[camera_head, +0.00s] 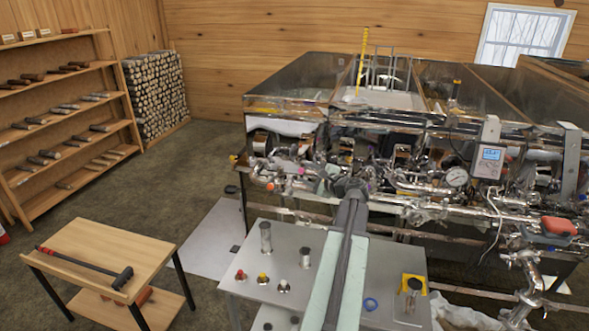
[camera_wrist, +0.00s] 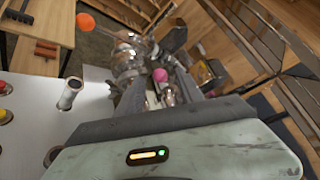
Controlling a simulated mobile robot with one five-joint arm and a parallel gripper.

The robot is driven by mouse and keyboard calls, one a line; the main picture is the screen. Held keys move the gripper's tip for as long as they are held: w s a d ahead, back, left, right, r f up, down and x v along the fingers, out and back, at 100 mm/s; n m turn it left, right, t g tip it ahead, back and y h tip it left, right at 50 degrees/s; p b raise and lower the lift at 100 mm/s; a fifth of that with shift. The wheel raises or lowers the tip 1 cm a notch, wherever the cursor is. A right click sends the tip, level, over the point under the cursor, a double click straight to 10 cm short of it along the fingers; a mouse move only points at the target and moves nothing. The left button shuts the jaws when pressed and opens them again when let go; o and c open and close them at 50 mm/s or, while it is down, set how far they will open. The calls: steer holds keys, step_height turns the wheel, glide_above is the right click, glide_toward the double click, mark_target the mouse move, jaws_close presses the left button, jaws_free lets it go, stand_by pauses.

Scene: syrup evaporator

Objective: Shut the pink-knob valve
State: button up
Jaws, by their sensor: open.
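The pink knob (camera_wrist: 160,75) shows in the wrist view, just beyond and between my jaw tips, on shiny metal pipework. I cannot tell whether the jaws touch it. In the head view a small pink-purple spot (camera_head: 371,186) shows just right of my arm's end and may be the same knob; the valve body is hard to make out. My gripper (camera_wrist: 161,92) is open, with dark jaws apart on both sides of the knob. In the head view my gripper (camera_head: 348,187) is at the evaporator's front pipes, seen from behind.
The evaporator (camera_head: 290,85) fills the right, with crowded pipes, a dial gauge (camera_head: 456,177) and a grey display box (camera_head: 490,150). An orange knob (camera_wrist: 85,22) is left of the pink one. A metal table (camera_head: 330,240) with small items lies below my arm.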

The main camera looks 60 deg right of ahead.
steer(key=shift+w+d+f, duration=0.1)
steer(key=shift+w+d, duration=0.15)
steer(key=shift+w, duration=0.15)
steer(key=b+x, duration=0.1)
steer(key=x, duration=0.6)
steer(key=shift+b, duration=0.35)
jaws_close()
stand_by(0.7)
